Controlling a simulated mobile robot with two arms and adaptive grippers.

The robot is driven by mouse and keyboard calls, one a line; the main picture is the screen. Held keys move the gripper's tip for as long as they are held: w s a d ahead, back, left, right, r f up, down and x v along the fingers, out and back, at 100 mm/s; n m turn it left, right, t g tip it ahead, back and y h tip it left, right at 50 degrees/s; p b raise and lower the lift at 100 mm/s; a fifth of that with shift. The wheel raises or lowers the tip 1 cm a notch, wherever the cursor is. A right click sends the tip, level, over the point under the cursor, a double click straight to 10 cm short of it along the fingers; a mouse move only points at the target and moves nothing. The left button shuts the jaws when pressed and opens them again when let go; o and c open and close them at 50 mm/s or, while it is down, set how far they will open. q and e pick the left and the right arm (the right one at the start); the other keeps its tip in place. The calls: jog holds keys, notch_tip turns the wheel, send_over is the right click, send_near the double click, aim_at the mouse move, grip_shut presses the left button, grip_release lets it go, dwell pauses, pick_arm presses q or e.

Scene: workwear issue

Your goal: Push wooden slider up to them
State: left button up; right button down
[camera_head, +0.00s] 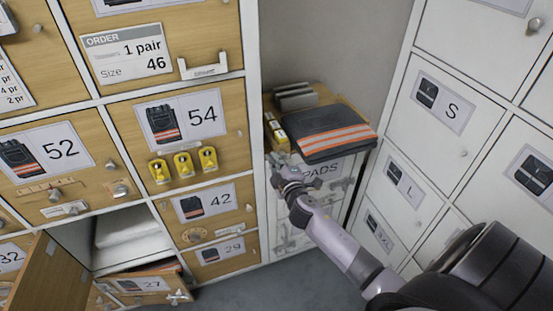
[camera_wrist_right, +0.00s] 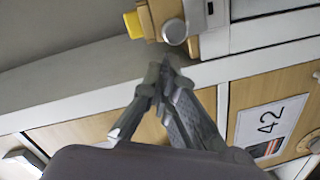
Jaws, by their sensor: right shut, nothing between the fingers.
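My right gripper (camera_head: 284,176) is shut and empty at the front left corner of the PADS cabinet (camera_head: 340,182). In the right wrist view its fingertips (camera_wrist_right: 164,70) meet, apart from a pale wooden piece with a round grey knob (camera_wrist_right: 174,32), which looks like the slider. A yellow item (camera_wrist_right: 133,24) sits against the wooden piece's left end in that view. In the head view a row of yellow items (camera_head: 276,128) stands along the left side of the cabinet top; the gripper partly hides the near end. My left gripper is not in view.
Folded dark trousers with orange stripes (camera_head: 336,135) lie on the cabinet top, with grey pads (camera_head: 295,97) behind. Wooden lockers stand left, including the 42 locker (camera_head: 207,205); white lockers (camera_head: 445,105) stand right. A lower left locker door (camera_head: 47,275) hangs open.

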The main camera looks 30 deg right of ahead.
aim_at(280, 147)
jog(key=shift+d+f, duration=0.1)
jog(key=shift+d, duration=0.05)
jog(key=shift+s+d, duration=0.2)
jog(key=shift+d, duration=0.55)
jog(key=shift+s+d, duration=0.15)
jog(key=shift+d, duration=0.55)
